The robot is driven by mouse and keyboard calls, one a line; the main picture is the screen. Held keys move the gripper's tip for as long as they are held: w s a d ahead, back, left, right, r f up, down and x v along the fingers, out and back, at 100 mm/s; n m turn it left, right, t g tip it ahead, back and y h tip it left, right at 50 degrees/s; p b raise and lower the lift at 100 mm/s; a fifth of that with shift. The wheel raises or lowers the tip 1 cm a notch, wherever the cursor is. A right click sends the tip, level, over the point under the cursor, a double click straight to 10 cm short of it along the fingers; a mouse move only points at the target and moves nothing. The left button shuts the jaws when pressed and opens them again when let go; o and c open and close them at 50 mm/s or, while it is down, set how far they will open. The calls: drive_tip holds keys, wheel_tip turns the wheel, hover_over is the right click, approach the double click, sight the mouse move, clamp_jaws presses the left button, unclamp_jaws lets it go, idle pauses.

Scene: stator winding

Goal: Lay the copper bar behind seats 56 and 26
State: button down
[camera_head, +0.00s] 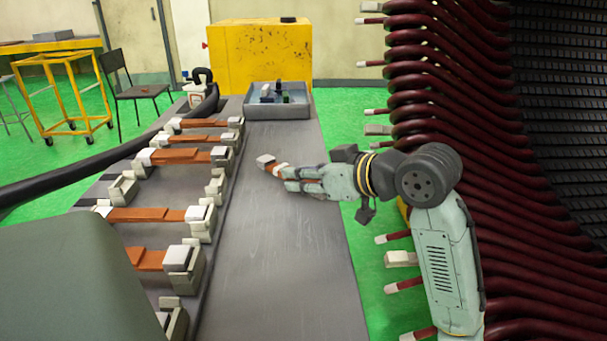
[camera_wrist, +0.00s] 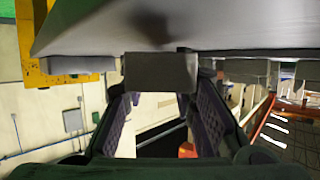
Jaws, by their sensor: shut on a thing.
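My gripper (camera_head: 284,173) is over the grey table and shut on a copper bar (camera_head: 273,167) with a pale grey end. Most of this bar is hidden by the fingers. In the wrist view my gripper (camera_wrist: 163,92) has a grey block-like end (camera_wrist: 160,72) between its fingertips; the copper part does not show clearly there. The stator's dark red coils (camera_head: 440,75) fill the right side, with pale coil ends (camera_head: 375,130) sticking out to the left. No seat numbers can be read, so I cannot tell which seats are 56 and 26.
Several copper bars (camera_head: 180,156) lie across paired holders on the table's left side; one holder pair (camera_head: 122,188) is empty. A grey tray (camera_head: 278,112) with small items stands at the table's far end. The table's right strip (camera_head: 270,270) is clear. A yellow cabinet (camera_head: 260,55) stands behind.

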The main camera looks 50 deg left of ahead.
drive_tip(key=shift+f+b, duration=0.3)
drive_tip(key=shift+f, duration=0.3)
drive_tip(key=c, duration=1.3)
unclamp_jaws()
drive_tip(key=shift+s+f, duration=0.15)
drive_tip(key=shift+f, duration=0.05)
drive_tip(key=shift+r, duration=0.25)
drive_tip(key=shift+a+r+p+v, duration=0.15)
drive_tip(key=shift+p+v, duration=0.65)
drive_tip(key=shift+v, duration=1.3)
drive_tip(key=shift+r+p+v, duration=0.15)
drive_tip(key=shift+p+v, duration=0.65)
drive_tip(key=shift+v, duration=1.3)
drive_tip(key=shift+a+r+p+v, duration=0.15)
drive_tip(key=shift+p+v, duration=0.65)
drive_tip(key=shift+v, duration=1.3)
